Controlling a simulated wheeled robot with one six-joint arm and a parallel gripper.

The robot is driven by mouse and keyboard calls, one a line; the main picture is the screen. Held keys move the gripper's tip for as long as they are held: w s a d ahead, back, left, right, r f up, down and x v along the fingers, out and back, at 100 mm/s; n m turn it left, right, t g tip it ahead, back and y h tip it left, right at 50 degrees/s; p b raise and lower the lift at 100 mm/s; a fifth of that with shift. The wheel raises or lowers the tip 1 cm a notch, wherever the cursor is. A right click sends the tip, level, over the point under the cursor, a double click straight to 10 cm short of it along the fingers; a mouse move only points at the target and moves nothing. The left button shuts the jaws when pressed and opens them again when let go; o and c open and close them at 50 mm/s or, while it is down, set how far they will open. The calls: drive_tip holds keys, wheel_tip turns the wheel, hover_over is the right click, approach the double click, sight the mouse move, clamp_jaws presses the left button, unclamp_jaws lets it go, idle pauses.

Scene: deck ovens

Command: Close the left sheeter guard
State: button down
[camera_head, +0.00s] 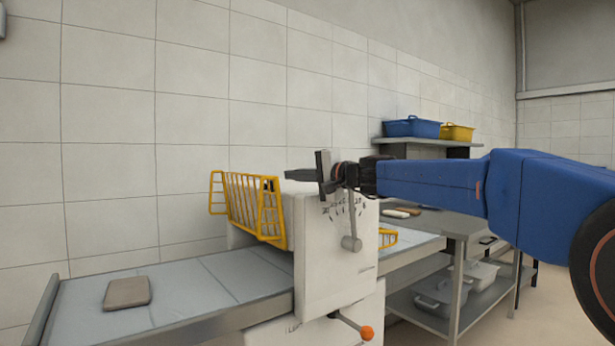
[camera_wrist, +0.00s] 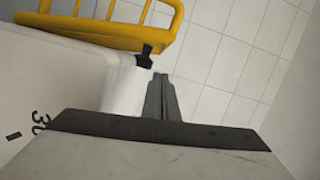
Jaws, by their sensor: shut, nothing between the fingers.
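The left sheeter guard (camera_head: 250,205) is a yellow wire cage on the left side of the white sheeter head (camera_head: 335,262). It stands raised and tilted, leaning out over the left belt, with a gap between it and the belt. My gripper (camera_head: 288,175) is shut and empty, pointing left over the top of the sheeter head, to the right of the guard. In the wrist view my gripper's fingertips (camera_wrist: 160,78) are together. The yellow guard (camera_wrist: 100,28) lies beyond them there, at the upper left, apart from them as far as I can tell.
A lever (camera_head: 352,243) hangs on the head's front; an orange-knobbed handle (camera_head: 366,332) is below. The right guard (camera_head: 388,237) shows partly. A shelf behind holds blue (camera_head: 411,128) and yellow (camera_head: 457,132) crates.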

drive_tip(key=shift+s+a+f, duration=0.1)
drive_tip(key=shift+s+a, duration=0.75)
drive_tip(key=shift+a, duration=0.2)
drive_tip(key=shift+s+a+f, duration=0.15)
drive_tip(key=shift+s+a, duration=0.15)
drive_tip(key=shift+a, duration=0.25)
drive_tip(key=shift+a, duration=0.1)
